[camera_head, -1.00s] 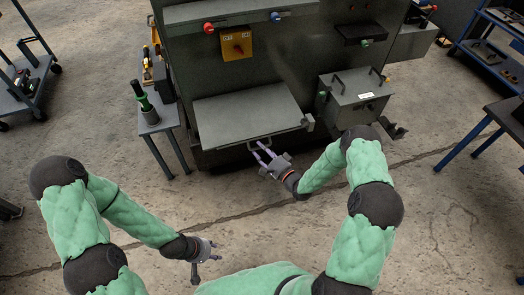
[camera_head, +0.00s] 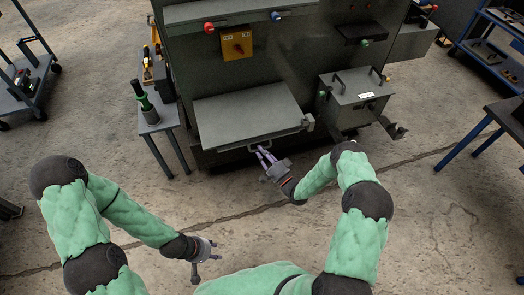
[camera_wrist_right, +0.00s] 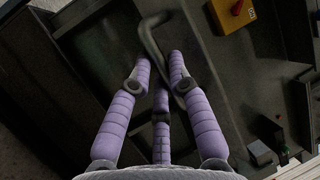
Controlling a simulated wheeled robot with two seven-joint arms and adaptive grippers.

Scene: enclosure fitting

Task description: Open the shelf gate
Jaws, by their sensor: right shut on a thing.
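The shelf gate (camera_head: 250,112) is a flat grey panel on the front of the dark enclosure. A bent metal handle (camera_head: 278,141) sits at its front edge. The handle also shows in the right wrist view (camera_wrist_right: 151,36), where it passes between the purple fingertips. My right gripper (camera_head: 264,152) is shut on this handle, its fingers reaching up from below. Those fingers also show in the right wrist view (camera_wrist_right: 163,62). My left gripper (camera_head: 208,258) hangs low in front of the enclosure, away from the gate, empty with its fingers spread.
A grey box (camera_head: 356,98) with handles is mounted right of the gate. A small side table (camera_head: 158,127) at the left holds a green-topped tool (camera_head: 146,103). A yellow switch plate (camera_head: 237,45) is above the gate. The floor in front is clear.

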